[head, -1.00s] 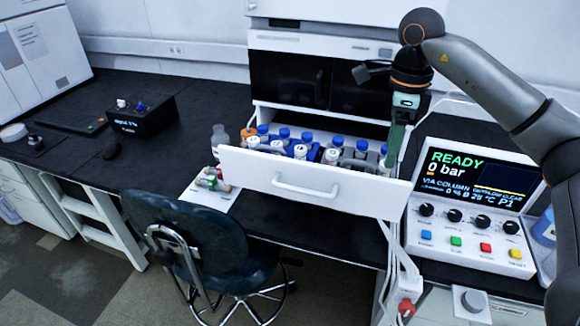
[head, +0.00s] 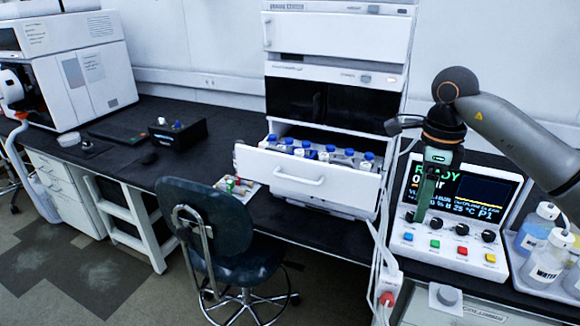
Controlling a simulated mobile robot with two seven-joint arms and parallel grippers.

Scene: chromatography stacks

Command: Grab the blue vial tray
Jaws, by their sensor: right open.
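No vial tray that is clearly blue shows in the head view. A small, pale mat or tray (head: 250,191) with several small red, green and yellow vials lies on the bench left of the open drawer; its own colour is hard to tell. My right gripper (head: 424,203) points down in front of the instrument's control panel, right of the drawer. It is open, and its greenish fingers overlap the screen in the picture. My left gripper is not in view.
The open white drawer (head: 300,180) holds several blue-capped bottles. The control panel (head: 440,247) stands to its right. A light-blue tray (head: 518,262) with large bottles is at far right. A chair (head: 208,235) blocks the bench front. A black box (head: 178,137) stands at left.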

